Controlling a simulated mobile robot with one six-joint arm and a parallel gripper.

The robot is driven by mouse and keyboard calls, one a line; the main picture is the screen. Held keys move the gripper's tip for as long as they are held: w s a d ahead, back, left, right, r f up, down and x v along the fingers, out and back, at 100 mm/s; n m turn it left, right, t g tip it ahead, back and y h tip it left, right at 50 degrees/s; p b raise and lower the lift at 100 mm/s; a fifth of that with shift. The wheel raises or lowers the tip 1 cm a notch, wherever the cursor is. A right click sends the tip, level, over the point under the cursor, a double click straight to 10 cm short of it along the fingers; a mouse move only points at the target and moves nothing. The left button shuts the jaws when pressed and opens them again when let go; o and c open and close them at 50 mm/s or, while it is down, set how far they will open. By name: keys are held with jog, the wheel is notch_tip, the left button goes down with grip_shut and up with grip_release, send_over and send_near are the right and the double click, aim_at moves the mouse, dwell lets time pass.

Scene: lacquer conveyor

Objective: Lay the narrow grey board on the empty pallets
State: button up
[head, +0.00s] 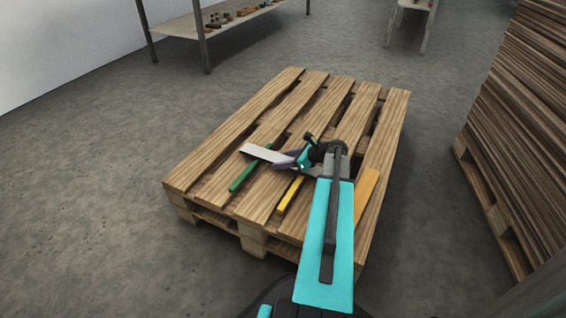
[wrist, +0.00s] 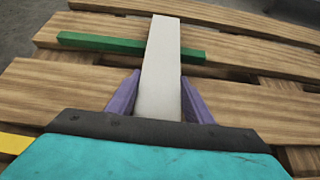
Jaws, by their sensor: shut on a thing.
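The narrow grey board (head: 262,153) is light grey and lies across my gripper's line in the head view, over the pallets (head: 299,88). My gripper (head: 287,160) is shut on it near its near end. In the wrist view the board (wrist: 160,62) sticks straight out between the two purple fingers of my gripper (wrist: 157,92). Its far part passes over a green strip (wrist: 100,41). I cannot tell whether the board touches the strip or the slats. My arm hides part of the pallet top.
The green strip, a yellow strip (head: 291,194) and an orange board (head: 366,191) lie on the pallets. A tall stack of brown boards (head: 525,110) stands at the right. A shelf table (head: 215,22) with small items stands at the back left. Open floor (head: 90,170) lies at the left.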

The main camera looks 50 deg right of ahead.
jog(key=shift+f, duration=0.15)
jog(key=o, duration=1.3)
jog(key=shift+s+r, duration=0.1)
jog(key=shift+r, duration=0.25)
jog(key=p+v, duration=0.5)
jog(key=v, duration=0.5)
jog(key=shift+s+d+r, duration=0.1)
jog(key=shift+r, duration=0.05)
jog(key=shift+s+d+r+p, duration=0.2)
jog(key=shift+s+r+p, duration=0.1)
jog(key=shift+s, duration=0.3)
